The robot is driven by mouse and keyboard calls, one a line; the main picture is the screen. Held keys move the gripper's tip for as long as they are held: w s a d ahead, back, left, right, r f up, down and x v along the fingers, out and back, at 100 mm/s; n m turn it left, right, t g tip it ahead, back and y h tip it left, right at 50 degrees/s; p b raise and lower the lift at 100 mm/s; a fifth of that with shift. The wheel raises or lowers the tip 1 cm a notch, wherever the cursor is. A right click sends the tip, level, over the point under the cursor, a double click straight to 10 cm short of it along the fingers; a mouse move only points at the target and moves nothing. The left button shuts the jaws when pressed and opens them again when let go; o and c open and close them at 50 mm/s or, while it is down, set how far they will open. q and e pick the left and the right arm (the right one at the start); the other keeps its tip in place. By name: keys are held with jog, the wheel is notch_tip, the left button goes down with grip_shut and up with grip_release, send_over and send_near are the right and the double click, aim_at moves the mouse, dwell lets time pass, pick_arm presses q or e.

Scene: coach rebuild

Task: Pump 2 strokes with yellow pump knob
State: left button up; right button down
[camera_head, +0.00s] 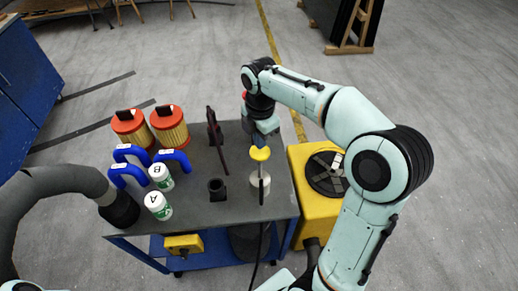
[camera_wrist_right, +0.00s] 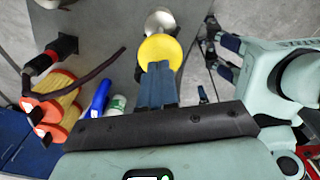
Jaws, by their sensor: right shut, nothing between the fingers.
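The yellow pump knob (camera_head: 260,153) sits on top of a thin upright rod above the pale pump body (camera_head: 259,183) on the cart. In the right wrist view the knob (camera_wrist_right: 160,50) lies just past the fingertips, with the silvery pump body (camera_wrist_right: 160,19) behind it. My right gripper (camera_head: 262,140) points down over the knob, with its fingers shut and empty. The fingertips (camera_wrist_right: 158,70) overlap the knob's edge in the wrist view; I cannot tell whether they touch it.
A yellow box (camera_head: 303,205) stands at right. A grey hose (camera_head: 45,185) curves at left.

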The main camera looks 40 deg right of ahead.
jog(key=shift+r, duration=3)
